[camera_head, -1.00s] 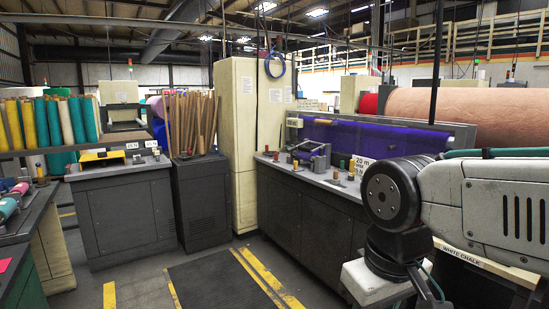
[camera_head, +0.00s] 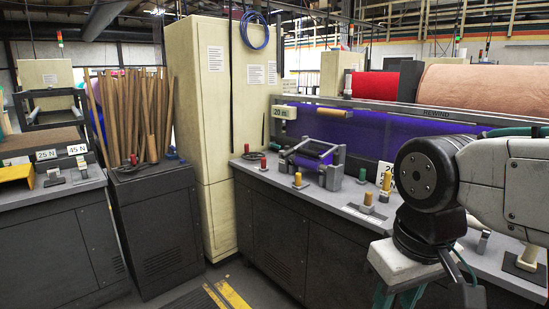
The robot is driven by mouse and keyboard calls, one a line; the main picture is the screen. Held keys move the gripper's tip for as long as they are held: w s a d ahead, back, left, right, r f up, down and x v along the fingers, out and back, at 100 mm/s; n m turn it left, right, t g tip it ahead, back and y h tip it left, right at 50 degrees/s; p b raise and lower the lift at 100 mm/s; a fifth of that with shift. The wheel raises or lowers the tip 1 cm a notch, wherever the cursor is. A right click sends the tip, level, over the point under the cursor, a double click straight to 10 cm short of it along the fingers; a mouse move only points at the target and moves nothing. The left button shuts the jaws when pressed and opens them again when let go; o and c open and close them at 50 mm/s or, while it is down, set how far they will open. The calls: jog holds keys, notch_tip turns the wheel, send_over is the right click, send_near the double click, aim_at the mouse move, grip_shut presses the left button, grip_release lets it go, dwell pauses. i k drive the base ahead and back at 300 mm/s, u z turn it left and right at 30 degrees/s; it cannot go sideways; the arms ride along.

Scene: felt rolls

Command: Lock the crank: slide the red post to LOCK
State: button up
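A small red post (camera_head: 263,163) stands on the grey bench top (camera_head: 262,178), left of a dark frame holding a purple roll (camera_head: 314,152). A second red-topped post (camera_head: 246,149) stands farther back, by the tall cabinet. I cannot tell which one belongs to the crank, and no LOCK mark is readable. My arm fills the right side. My gripper (camera_head: 398,297) is at the bottom edge, below a pale block of my wrist, in front of the bench and well apart from the posts. Its tips are cut off, so its opening is not shown.
Yellow posts (camera_head: 298,179) and a taller yellow post (camera_head: 386,182) stand along the bench. A purple sheet (camera_head: 360,135) runs behind, under a REWIND rail. The tall cream cabinet (camera_head: 220,130) and a bin of tubes (camera_head: 130,120) stand left. Floor shows at bottom centre.

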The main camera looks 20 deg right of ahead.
aim_at(263, 168)
jog(key=z, duration=0.1)
jog(key=i, duration=0.9)
jog(key=u, duration=0.65)
jog(key=i, duration=0.95)
jog(key=u, duration=0.15)
